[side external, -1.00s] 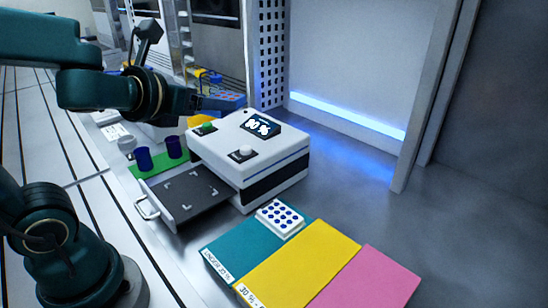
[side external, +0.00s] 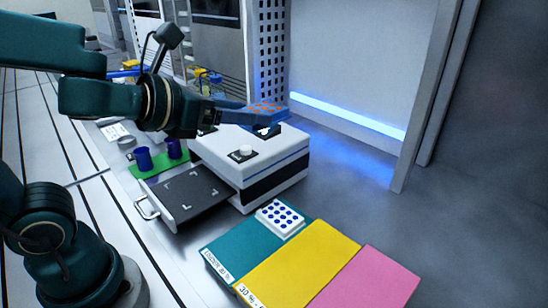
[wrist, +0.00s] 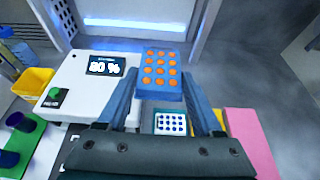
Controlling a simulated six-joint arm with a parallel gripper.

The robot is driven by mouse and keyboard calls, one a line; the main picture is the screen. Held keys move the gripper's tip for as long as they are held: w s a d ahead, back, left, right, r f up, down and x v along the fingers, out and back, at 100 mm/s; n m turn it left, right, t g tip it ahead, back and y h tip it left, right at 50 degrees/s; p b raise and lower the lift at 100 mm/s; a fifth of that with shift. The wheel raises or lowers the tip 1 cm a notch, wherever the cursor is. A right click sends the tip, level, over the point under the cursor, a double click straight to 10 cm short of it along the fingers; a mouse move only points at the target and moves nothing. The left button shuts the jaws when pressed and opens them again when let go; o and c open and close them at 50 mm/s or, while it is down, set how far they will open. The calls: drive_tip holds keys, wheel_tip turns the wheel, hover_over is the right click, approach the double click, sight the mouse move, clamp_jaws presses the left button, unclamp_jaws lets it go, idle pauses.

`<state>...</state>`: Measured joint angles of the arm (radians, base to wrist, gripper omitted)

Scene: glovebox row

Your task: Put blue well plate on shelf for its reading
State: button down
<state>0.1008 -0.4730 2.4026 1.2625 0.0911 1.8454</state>
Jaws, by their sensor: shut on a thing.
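The blue well plate (side external: 265,110) has orange wells; it also shows in the wrist view (wrist: 161,70). My gripper (side external: 238,112) is shut on it, with one finger on each side in the wrist view, and holds it above the back of the white reader (side external: 250,165). The reader's display (wrist: 105,66) shows 80 %. Its drawer (side external: 185,195) is pulled out and empty. Three coloured zones lie at the front right: teal (side external: 235,250), yellow (side external: 300,265) and pink (side external: 370,280). The teal label seems to read under 30 %; the yellow label starts with 30 %.
A white plate with blue wells (side external: 280,217) sits on the teal zone's far end. Two dark blue cups (side external: 143,158) stand on a green mat (side external: 150,171) left of the reader. A wall with a light strip (side external: 345,117) is behind. The grey surface right of the reader is clear.

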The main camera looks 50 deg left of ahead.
drive_tip(key=shift+w+d+r, duration=0.15)
drive_tip(key=shift+r, duration=0.3)
drive_tip(key=shift+r+n+y, duration=0.4)
drive_tip(key=shift+n+y, duration=0.1)
drive_tip(key=shift+y, duration=0.1)
drive_tip(key=shift+a+r+n+y, duration=0.3)
drive_tip(key=shift+a+n+y, duration=0.2)
drive_tip(key=shift+y, duration=0.1)
drive_tip(key=s+a+f+n+g+y, duration=0.5)
drive_tip(key=s+a+n+g, duration=0.1)
drive_tip(key=s+a+n, duration=0.1)
drive_tip(key=s+a+f+n+g+y, duration=0.6)
drive_tip(key=a+n, duration=0.3)
drive_tip(key=a, duration=0.2)
drive_tip(key=shift+s+g, duration=0.75)
drive_tip(key=shift+g, duration=0.05)
